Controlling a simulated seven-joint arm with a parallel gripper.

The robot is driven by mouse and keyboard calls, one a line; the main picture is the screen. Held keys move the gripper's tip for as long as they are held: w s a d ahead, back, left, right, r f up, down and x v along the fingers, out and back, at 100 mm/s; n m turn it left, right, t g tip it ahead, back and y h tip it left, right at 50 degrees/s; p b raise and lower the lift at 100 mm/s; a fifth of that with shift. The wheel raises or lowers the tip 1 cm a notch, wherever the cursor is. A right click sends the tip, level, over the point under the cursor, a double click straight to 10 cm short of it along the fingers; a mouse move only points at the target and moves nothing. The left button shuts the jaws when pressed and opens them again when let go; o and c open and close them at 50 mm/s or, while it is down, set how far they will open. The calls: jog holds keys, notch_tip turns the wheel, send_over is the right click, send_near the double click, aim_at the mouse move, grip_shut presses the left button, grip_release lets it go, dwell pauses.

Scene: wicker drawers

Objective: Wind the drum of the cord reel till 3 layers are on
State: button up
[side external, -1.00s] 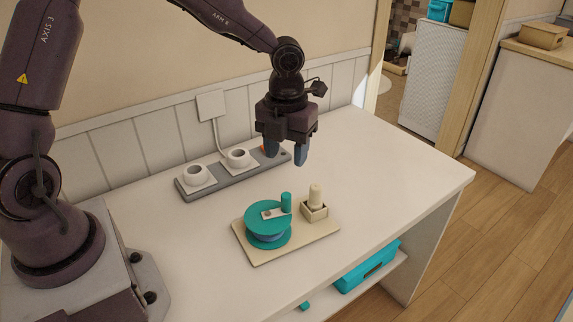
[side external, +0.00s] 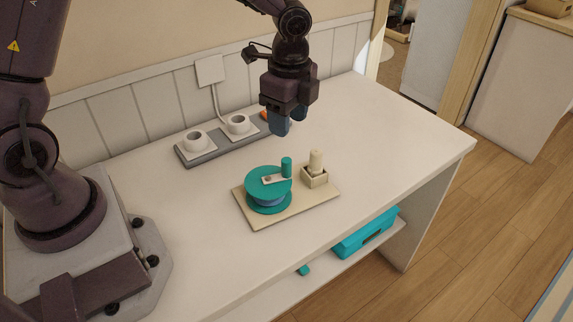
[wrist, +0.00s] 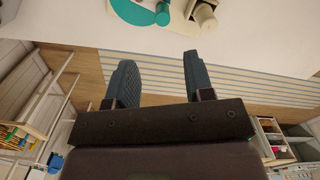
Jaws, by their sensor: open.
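The cord reel has a teal drum (side external: 268,203) with blue cord (side external: 270,201) between its flanges. It stands on a beige base board (side external: 300,208) on the table. A pale crank arm with an upright teal handle (side external: 286,167) sits on top of the drum. On the same board is a small cream box with a cream post (side external: 315,161). My gripper (side external: 290,122) is open and empty, above and behind the reel. In the wrist view its two fingers (wrist: 158,78) stand apart, and the reel (wrist: 135,10) shows at the top edge. I cannot count the cord layers.
A grey strip (side external: 215,149) with two white cup-like fittings and an orange part lies by the wall behind the reel. A teal case (side external: 365,236) is on the shelf below. The white tabletop (side external: 385,140) is clear to the right.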

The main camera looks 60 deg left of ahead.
aim_at(287, 160)
jog(key=f+n, duration=0.4)
jog(key=n, duration=0.2)
jog(key=f+n, duration=0.4)
jog(key=n, duration=0.3)
jog(key=f+n, duration=0.5)
jog(key=n, duration=0.1)
jog(key=shift+w+a+n, duration=0.1)
jog(key=shift+a+n, duration=0.3)
grip_shut()
